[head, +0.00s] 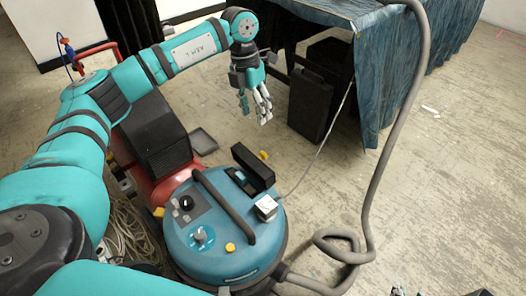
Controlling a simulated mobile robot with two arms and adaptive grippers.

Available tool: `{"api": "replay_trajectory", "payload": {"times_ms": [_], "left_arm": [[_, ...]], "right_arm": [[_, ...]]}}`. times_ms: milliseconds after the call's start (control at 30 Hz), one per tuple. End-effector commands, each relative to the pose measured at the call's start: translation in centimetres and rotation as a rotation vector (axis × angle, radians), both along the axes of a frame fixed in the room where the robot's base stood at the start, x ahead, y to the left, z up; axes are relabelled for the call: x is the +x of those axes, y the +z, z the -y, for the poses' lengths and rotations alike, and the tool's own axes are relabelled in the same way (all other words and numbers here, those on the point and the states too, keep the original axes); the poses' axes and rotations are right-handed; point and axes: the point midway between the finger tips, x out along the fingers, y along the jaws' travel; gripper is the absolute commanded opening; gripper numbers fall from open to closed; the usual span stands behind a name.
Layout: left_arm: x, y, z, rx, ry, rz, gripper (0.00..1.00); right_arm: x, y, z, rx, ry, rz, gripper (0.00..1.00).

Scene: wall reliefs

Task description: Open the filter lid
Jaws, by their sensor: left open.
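A round blue vacuum machine (222,235) stands on the floor at the lower middle. A black rectangular block (253,167) sits raised at the back of its top, beside a small white box (266,208). I cannot tell for sure which part is the filter lid. My left gripper (256,113) points down with its fingers apart, open and empty. In the picture it is above the black block and apart from the machine. Small dark parts at the bottom right edge may belong to my right gripper, but its fingers cannot be made out.
A grey hose (375,185) rises from the machine on the right and loops on the floor. A table with a blue cloth (405,70) stands behind, with dark boxes (315,100) under it. A red frame with a black case is at the left. The floor at right is mostly clear.

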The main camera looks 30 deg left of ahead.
Motion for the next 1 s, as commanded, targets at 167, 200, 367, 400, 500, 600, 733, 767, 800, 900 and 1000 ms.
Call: {"api": "replay_trajectory", "payload": {"times_ms": [167,200,367,400,500,600,733,767,800,900,1000], "left_arm": [[-0.2,-4.0,0.7,-0.001,-0.002,-0.004,0.51],[-0.2,-4.8,0.8,-0.003,-0.001,-0.002,0.51],[-0.3,-8.0,1.4,-0.001,-0.002,-0.003,0.51],[-0.3,-8.7,1.5,-0.003,-0.002,-0.001,0.51],[-0.4,-10.5,1.9,-0.004,-0.002,-0.001,0.51],[-0.5,-12.1,2.2,-0.004,-0.003,-0.001,0.51],[-0.5,-13.4,2.4,-0.004,-0.003,0.000,0.51],[-0.5,-13.6,2.5,-0.004,-0.003,0.000,0.51],[-0.4,-13.8,2.5,-0.004,-0.003,0.001,0.51],[-0.4,-14.2,2.6,-0.004,-0.002,0.002,0.51],[-0.5,-14.3,2.6,-0.004,-0.002,0.002,0.51]], "right_arm": [[3.0,2.1,-1.2,0.044,0.013,0.190,0.40],[3.6,2.7,-1.4,0.055,0.016,0.234,0.40],[5.6,5.4,-2.4,0.097,0.029,0.411,0.40],[6.1,6.2,-2.6,0.108,0.032,0.456,0.40],[6.9,8.0,-3.1,0.133,0.038,0.562,0.40],[7.4,9.7,-3.5,0.156,0.043,0.654,0.40],[7.7,11.4,-3.8,0.179,0.049,0.745,0.40],[7.7,11.7,-3.9,0.183,0.049,0.760,0.40],[7.8,12.0,-3.9,0.187,0.050,0.776,0.40],[7.8,12.5,-4.0,0.194,0.052,0.803,0.40],[7.8,12.8,-4.0,0.196,0.052,0.812,0.40]]}}
